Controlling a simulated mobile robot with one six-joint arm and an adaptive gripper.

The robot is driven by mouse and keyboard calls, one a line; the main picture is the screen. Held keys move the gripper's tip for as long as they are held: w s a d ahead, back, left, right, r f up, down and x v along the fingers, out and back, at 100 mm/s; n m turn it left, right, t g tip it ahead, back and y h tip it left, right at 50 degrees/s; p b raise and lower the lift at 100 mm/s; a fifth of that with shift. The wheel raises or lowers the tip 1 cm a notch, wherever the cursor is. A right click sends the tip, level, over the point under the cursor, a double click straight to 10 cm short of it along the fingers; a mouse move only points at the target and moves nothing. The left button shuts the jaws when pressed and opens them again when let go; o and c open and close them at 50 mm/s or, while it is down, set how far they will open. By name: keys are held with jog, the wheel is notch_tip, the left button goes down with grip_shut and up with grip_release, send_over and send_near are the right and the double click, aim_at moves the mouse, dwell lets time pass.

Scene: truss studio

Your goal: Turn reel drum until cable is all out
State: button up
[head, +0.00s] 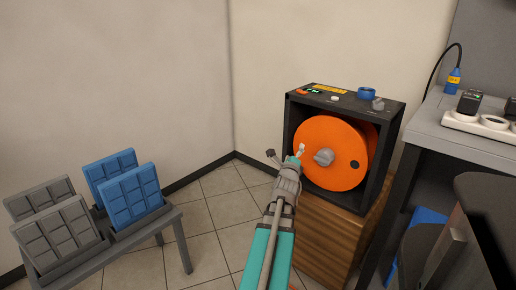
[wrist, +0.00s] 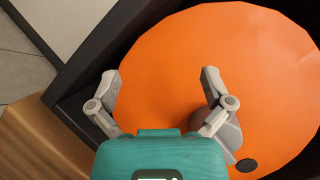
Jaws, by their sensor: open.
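The orange reel drum (head: 333,137) sits inside a black box frame (head: 291,121) on a wooden cabinet. A grey knob (head: 324,157) sticks out near the drum's middle, and a dark round spot marks its right side. In the wrist view the drum face (wrist: 200,60) fills most of the picture. My gripper (head: 285,155) is in front of the drum's left part, its fingers apart and empty. In the wrist view my gripper (wrist: 160,82) shows both fingers spread, the right one overlapping the grey knob (wrist: 230,122). I cannot tell whether they touch. No cable shows on the drum face.
The wooden cabinet (head: 338,238) carries the box; its top holds a blue ring (head: 367,93) and small controls. At right, a grey bench (head: 433,129) bears a white power strip (head: 480,126). At left, a low table (head: 177,217) holds grey and blue panels. Tiled floor lies between.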

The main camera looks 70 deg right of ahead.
jog(key=w+a+f+n+t+y+p, duration=0.1)
jog(key=w+a+f+n+t+y, duration=0.3)
jog(key=w, duration=0.8)
jog(key=w+a+n+t+y+p, duration=0.2)
jog(key=w+a+n, duration=0.4)
jog(key=w, duration=0.6)
jog(key=w+a+f+n+t+y+p, duration=0.1)
jog(key=w+a+f+n+y, duration=0.1)
jog(key=w+a+n+y, duration=0.5)
jog(key=w+a+f+n+y+p, duration=0.15)
jog(key=w+a+n, duration=0.35)
jog(key=w+a, duration=0.55)
jog(key=w+a+f+n+g+y+p, duration=0.15)
jog(key=a+n, duration=0.35)
jog(key=a, duration=0.6)
jog(key=w+a+f+n+g+y+p, duration=0.1)
jog(key=w+a+f+n+g+y, duration=0.2)
jog(key=a, duration=0.8)
jog(key=s+a+n+g+p, duration=0.1)
jog(key=s+a+n, duration=0.1)
jog(key=a+n, duration=0.2)
jog(key=s+a+r+n+g+p, duration=0.1)
jog(key=s+a+n+g, duration=0.1)
jog(key=a, duration=0.9)
jog(key=s+a+r+n+g+p, duration=0.1)
jog(key=s+a+n, duration=0.2)
jog(key=a+n, duration=0.3)
jog(key=shift+s+a+y, duration=0.3)
jog(key=shift+a+y, duration=0.1)
jog(key=shift+a, duration=0.35)
